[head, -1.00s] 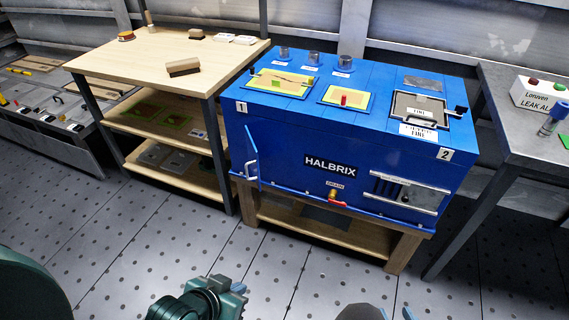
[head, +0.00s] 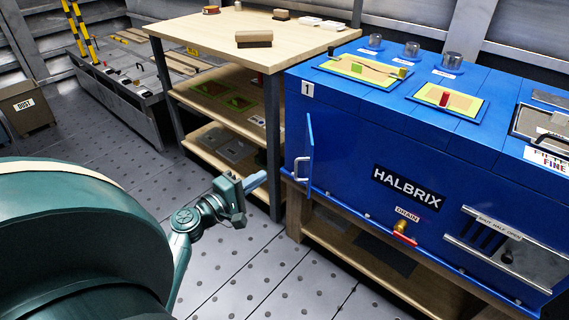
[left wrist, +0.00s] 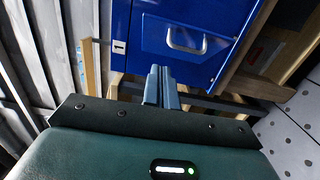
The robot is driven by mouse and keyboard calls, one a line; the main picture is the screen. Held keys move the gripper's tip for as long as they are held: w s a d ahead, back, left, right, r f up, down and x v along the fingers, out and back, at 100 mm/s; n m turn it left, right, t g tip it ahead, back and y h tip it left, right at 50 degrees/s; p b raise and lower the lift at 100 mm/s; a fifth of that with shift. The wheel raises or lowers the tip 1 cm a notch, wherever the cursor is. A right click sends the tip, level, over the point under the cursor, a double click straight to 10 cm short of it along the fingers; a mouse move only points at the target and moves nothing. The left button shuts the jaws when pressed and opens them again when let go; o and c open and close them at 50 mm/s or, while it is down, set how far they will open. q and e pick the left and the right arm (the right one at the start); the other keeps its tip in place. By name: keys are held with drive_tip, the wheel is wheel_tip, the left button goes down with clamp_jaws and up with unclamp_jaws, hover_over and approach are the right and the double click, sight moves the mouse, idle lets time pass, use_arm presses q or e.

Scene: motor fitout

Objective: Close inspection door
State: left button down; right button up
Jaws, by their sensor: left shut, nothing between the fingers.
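The blue inspection door (head: 309,148) is at the left end of the front of the blue HALBRIX machine (head: 350,150). It stands open, swung outward and seen nearly edge-on, with a silver handle (head: 299,168). My left gripper (head: 240,203) is shut and empty, to the left of and lower than the door, apart from it. In the left wrist view the shut fingers (left wrist: 162,75) point toward a blue panel with a silver handle (left wrist: 187,42), apparently the door. My right gripper is not in view.
A wooden-topped shelf bench (head: 270,30) stands close left of the machine, with a dark leg (head: 273,145) behind my left gripper. A red-handled drain valve (head: 403,235) sticks out low on the machine. The floor (head: 260,270) in front is clear.

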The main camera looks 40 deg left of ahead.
use_arm(q)
approach(310, 156)
drive_tip(key=w+a, duration=0.3)
drive_tip(key=w+d, duration=0.2)
drive_tip(key=shift+w+d+f, duration=0.1)
drive_tip(key=shift+w+d, duration=0.25)
drive_tip(key=shift+w, duration=0.05)
drive_tip(key=shift+w+d, duration=0.25)
drive_tip(key=shift+d, duration=0.1)
drive_tip(key=shift+w+f, duration=0.1)
